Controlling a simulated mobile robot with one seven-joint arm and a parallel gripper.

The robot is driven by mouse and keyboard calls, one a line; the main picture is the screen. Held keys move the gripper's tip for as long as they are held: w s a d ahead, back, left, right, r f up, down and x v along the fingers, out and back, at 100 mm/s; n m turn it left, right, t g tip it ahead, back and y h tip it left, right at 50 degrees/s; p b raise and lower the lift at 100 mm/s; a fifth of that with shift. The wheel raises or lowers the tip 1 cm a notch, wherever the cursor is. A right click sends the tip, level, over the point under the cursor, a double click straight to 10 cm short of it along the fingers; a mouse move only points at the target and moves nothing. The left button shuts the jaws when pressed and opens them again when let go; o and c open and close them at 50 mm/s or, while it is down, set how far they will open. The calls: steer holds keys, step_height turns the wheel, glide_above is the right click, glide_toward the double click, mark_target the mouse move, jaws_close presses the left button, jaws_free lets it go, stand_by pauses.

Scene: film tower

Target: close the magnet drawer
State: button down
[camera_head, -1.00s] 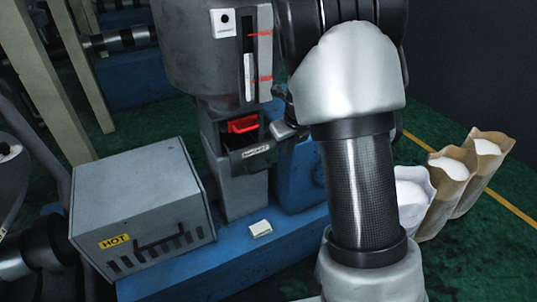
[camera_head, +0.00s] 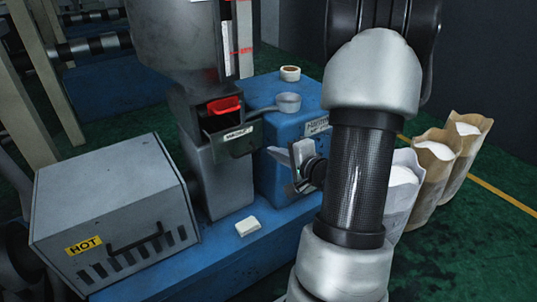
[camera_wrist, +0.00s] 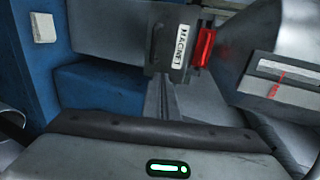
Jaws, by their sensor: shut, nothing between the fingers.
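The magnet drawer (camera_head: 236,142) stands open at the lower body of the grey machine, its labelled dark front pulled out. The red part (camera_head: 224,105) shows behind its front. In the wrist view the drawer front (camera_wrist: 170,62) carries a MAGNET label, with the red part (camera_wrist: 204,47) beside it. My gripper (camera_head: 280,156) is shut and empty, to the right of and slightly below the drawer front, apart from it in the picture. My arm hides part of the scene on the right. I cannot make out the fingertips in the wrist view.
A grey box marked HOT (camera_head: 110,195) stands left. A small white block (camera_head: 248,227) lies on the blue base. Several sacks (camera_head: 437,160) stand right.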

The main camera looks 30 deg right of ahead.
steer(key=b, duration=0.3)
glide_toward(235, 123)
steer(key=s+f, duration=0.2)
steer(key=s, duration=0.1)
steer(key=s+f, duration=0.1)
steer(key=s, duration=0.1)
steer(key=shift+s+d, duration=0.1)
steer(key=shift+w+r, duration=0.15)
steer(key=shift+w, duration=0.55)
steer(key=shift+w, duration=0.1)
steer(key=w+p, duration=0.4)
steer(key=w, duration=0.8)
steer(key=shift+w, duration=0.15)
steer(key=shift+w+a+r, duration=0.2)
steer(key=shift+a, duration=0.05)
